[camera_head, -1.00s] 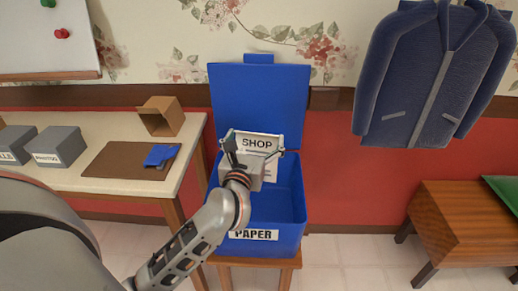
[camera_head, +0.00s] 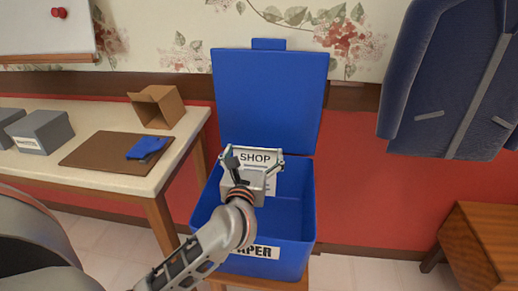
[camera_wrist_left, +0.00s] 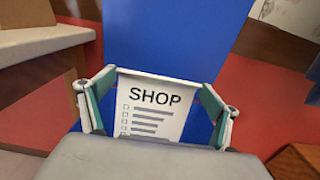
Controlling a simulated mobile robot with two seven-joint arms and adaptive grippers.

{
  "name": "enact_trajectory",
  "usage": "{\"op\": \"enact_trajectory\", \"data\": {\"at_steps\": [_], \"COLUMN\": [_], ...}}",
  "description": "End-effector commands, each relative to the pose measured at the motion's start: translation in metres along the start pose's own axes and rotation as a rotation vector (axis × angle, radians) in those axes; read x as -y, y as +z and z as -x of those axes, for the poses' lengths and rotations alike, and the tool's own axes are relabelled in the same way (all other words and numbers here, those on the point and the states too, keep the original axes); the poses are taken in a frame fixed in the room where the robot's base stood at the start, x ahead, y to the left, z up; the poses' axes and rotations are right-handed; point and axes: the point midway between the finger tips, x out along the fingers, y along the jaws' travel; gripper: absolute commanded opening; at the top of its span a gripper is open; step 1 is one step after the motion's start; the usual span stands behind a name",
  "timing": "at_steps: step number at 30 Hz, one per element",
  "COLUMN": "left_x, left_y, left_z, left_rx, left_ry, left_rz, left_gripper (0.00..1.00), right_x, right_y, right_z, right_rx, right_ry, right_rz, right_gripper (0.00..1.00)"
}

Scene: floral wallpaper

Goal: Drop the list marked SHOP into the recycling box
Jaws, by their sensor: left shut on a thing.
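The white SHOP list (camera_head: 255,158) shows in the head view above the opening of the blue recycling box (camera_head: 303,208). The box's lid (camera_head: 268,95) stands open behind it. The box front carries a label, partly hidden by my arm, ending in "PER". My left gripper (camera_head: 254,167) is shut on the list. In the left wrist view the list (camera_wrist_left: 153,108) faces the camera, with SHOP and several check lines, between the two fingers (camera_wrist_left: 155,100). My right gripper is not in view.
A blue jacket (camera_head: 450,80) hangs at the right above a wooden cabinet (camera_head: 487,240).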

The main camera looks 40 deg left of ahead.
Motion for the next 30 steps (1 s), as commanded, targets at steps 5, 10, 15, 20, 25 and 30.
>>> {"op": "enact_trajectory", "data": {"at_steps": [5,10,15,20,25,30], "left_x": [0.0,0.0,0.0,0.0,0.001,0.001], "left_y": [-0.007,-0.004,-0.005,-0.005,-0.006,-0.007], "left_z": [0.0,0.0,0.0,0.0,0.006,0.032], "left_rx": [0.0,0.003,0.003,0.002,0.002,-0.002], "left_ry": [0.0,0.0,0.0,0.0,-0.001,-0.002], "left_rz": [0.0,0.002,0.002,0.002,0.001,0.003], "left_gripper": [0.72,0.72,1.0,1.0,1.0,1.0], "right_x": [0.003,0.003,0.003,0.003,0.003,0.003], "right_y": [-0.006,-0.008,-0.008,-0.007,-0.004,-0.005], "right_z": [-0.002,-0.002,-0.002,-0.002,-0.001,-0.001], "right_rx": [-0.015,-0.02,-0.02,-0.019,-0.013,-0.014], "right_ry": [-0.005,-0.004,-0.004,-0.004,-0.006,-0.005], "right_rz": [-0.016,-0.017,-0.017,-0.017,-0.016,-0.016], "right_gripper": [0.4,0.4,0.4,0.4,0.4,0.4]}}
